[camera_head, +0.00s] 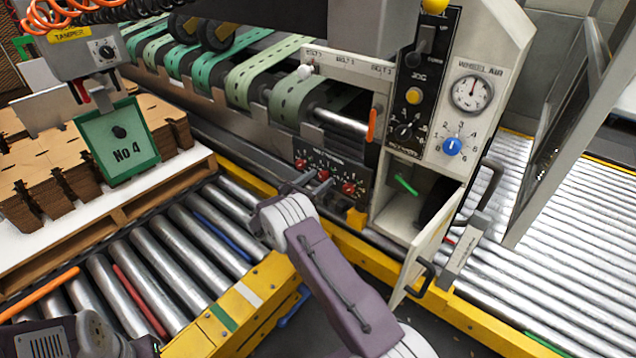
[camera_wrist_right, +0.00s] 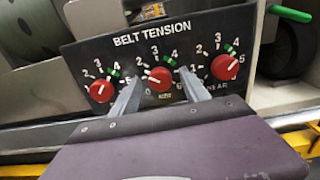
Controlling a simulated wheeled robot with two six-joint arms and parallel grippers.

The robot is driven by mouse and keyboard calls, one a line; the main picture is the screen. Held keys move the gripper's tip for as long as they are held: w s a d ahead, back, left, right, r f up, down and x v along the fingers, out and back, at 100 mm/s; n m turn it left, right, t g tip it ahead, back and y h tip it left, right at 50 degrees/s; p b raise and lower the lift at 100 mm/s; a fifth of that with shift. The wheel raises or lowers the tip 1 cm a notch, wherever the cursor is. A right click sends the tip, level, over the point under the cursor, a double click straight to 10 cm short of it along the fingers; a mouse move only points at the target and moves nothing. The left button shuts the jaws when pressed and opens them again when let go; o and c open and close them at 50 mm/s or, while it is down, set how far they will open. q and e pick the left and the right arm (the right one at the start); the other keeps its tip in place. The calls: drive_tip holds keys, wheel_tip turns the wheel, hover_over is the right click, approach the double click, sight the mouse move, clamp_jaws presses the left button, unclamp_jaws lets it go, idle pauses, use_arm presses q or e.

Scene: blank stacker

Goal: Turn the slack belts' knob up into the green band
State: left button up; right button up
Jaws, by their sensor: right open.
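The black belt tension panel (camera_head: 330,165) (camera_wrist_right: 140,50) carries a row of three red knobs. The left knob (camera_wrist_right: 101,91), middle knob (camera_wrist_right: 160,79) and right knob (camera_wrist_right: 225,67) each have a numbered dial with a green band near 4. The middle knob's white mark points left, below its band; the right one's points near 5. The left one's mark is hard to read. My right gripper (camera_head: 318,184) (camera_wrist_right: 160,90) is open, its fingers either side of the middle knob; contact cannot be told. Green belts (camera_head: 270,70) run above the panel. My left gripper is out of view.
Right of the panel is an open cabinet with its door (camera_head: 435,240) swung out. A control panel with a blue knob (camera_head: 452,146) stands above it. Roller conveyors (camera_head: 150,265) lie left and right. A stack of cardboard blanks (camera_head: 50,180) with a green No 4 sign (camera_head: 118,143) stands left.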

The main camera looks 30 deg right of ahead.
clamp_jaws()
